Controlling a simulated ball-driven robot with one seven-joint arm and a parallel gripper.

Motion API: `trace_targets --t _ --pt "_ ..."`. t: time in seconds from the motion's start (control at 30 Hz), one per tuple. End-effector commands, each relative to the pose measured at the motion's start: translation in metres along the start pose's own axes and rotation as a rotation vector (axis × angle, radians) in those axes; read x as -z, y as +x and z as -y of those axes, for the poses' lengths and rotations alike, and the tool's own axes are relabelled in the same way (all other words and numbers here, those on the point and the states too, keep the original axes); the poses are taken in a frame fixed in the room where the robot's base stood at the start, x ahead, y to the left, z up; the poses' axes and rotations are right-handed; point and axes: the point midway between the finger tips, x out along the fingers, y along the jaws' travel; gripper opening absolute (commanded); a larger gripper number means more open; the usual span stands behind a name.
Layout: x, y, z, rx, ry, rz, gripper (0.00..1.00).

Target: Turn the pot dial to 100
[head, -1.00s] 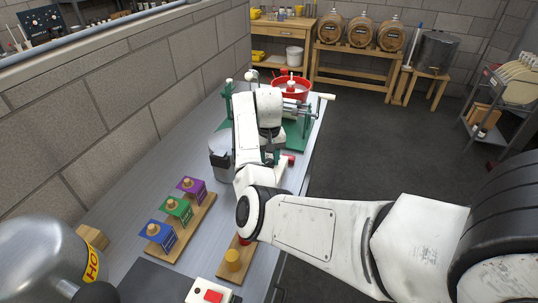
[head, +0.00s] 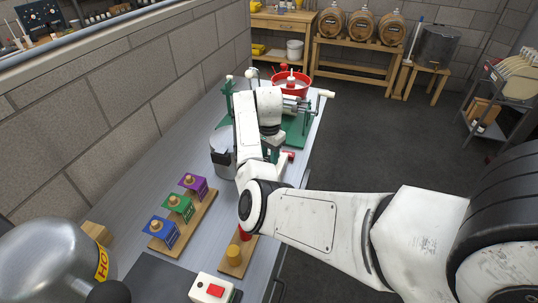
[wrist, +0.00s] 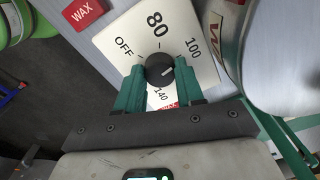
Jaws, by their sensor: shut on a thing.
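The pot dial is a black round knob (wrist: 160,69) on a white plate (wrist: 117,38) marked OFF, 80, 100 and 140, seen in the wrist view. A pale pointer line on the knob points to the right, roughly toward the 100 side; its exact reading is hard to tell. My gripper (wrist: 161,80) has its green fingers on either side of the knob, shut on it. In the head view a grey metal pot (head: 220,152) stands on the bench beside my arm, which hides the gripper and dial.
A silver dome marked HOT (head: 45,262) stands at the lower left. A green-based machine with a red bowl (head: 292,82) is at the bench's far end.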

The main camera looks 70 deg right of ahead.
Motion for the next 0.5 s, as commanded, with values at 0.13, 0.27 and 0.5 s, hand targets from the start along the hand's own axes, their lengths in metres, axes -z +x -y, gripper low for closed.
trace_targets --t 0.13,0.27,0.5 --pt "-0.0001 -0.001 0.0011 0.002 0.078 -0.002 0.07" --pt "-0.0001 -0.001 0.0012 0.002 0.126 -0.002 0.07" --pt "-0.0001 -0.0011 0.0012 0.002 0.169 -0.002 0.07"
